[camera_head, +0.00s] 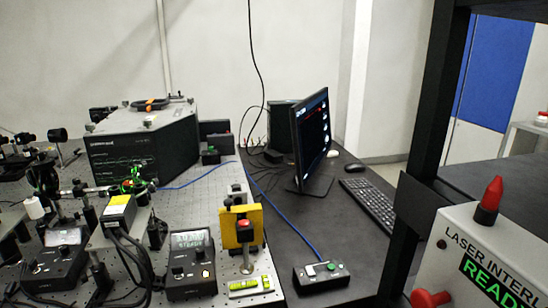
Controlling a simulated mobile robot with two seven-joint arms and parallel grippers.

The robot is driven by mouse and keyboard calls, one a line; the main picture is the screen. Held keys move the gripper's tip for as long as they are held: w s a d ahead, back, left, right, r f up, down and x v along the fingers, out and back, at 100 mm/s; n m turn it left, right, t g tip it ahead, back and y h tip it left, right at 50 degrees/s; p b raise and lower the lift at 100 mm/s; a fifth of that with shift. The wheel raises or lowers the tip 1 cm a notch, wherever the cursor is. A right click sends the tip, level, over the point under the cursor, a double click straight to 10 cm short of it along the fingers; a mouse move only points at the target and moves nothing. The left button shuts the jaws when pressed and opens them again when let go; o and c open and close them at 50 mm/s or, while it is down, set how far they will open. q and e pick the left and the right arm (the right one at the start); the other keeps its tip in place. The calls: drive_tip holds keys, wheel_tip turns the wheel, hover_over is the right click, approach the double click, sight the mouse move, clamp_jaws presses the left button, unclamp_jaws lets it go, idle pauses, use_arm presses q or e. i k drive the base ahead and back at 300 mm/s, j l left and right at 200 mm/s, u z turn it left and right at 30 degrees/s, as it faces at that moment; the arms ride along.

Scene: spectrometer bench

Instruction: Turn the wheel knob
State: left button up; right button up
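Neither of my grippers is in view. I cannot tell for sure which part is the wheel knob. Several candidates show: a small dark knob on the front of the black meter box (190,283) at the lower middle, and controls on a second black meter box (55,268) at the lower left. A yellow plate (242,227) on a post carries a red button-like part (244,224). A red knob (428,299) sticks out from the white laser interlock box (480,262) at the lower right. Nothing touches any of these.
A perforated optical bench (205,190) is crowded with optics and cables. A large dark spectrometer box (143,148) stands behind. A monitor (312,140), keyboard (369,204) and small button box (321,275) are on the black table. A black frame post (425,120) rises at right.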

sight(40, 156)
drive_tip(key=u, duration=1.4)
